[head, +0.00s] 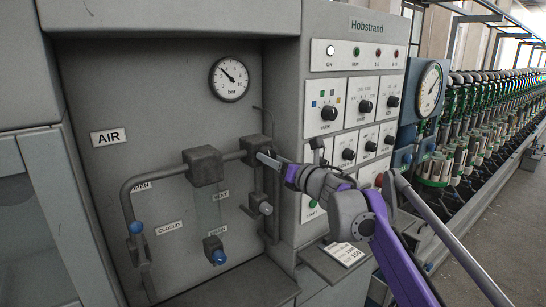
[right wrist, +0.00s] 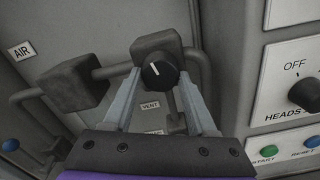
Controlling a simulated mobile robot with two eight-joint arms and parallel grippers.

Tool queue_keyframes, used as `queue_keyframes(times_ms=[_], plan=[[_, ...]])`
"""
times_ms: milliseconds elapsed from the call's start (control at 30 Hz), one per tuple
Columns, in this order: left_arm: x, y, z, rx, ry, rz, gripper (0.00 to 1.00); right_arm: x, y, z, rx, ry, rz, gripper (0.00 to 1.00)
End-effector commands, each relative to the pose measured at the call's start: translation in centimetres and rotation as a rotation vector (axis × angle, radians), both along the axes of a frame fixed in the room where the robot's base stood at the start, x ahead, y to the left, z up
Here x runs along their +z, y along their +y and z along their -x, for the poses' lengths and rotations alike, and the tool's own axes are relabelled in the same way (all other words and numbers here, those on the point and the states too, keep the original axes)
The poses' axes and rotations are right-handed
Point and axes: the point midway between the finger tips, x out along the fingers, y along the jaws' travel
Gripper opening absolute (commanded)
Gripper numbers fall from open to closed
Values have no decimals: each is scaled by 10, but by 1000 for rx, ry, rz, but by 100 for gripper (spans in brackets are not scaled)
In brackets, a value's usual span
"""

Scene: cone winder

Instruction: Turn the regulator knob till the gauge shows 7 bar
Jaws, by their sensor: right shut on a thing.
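The regulator knob (right wrist: 160,74) is black with a white pointer line, which points up and slightly left in the right wrist view. It sits on the front of a dark grey regulator block (head: 255,146) in the pipe run. My right gripper (right wrist: 158,77) has one finger on each side of the knob and is shut on it. In the head view the right gripper (head: 268,160) hides the knob. The round white pressure gauge (head: 230,79) hangs above on the panel. Its dark needle points up and left, near the 4 mark. My left gripper is not in view.
A grey pipe with a filter block (head: 203,166) and a clear bowl runs left of the regulator. A blue-tipped valve lever (head: 137,227) and a blue drain knob (head: 218,256) are lower. The control panel (head: 355,62) with knobs and buttons stands close on the right.

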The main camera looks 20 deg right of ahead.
Motion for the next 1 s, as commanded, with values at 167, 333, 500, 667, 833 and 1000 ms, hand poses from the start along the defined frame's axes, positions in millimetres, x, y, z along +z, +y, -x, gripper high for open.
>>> queue_keyframes(times_ms=[167, 333, 500, 667, 833, 1000], plan=[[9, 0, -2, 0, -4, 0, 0, 2, 1, 0, 1, 52, -158, 2], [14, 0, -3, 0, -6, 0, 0, 2, 1, 0, 1, 104, -311, 2], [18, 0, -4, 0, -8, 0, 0, 2, 1, 0, 1, 156, -466, 2], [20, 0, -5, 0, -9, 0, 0, 2, 1, 1, 1, 204, -609, 2], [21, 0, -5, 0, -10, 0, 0, 2, 1, 1, 0, 255, -762, 2], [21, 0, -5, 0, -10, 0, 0, 2, 1, 1, 0, 306, -915, 2]])
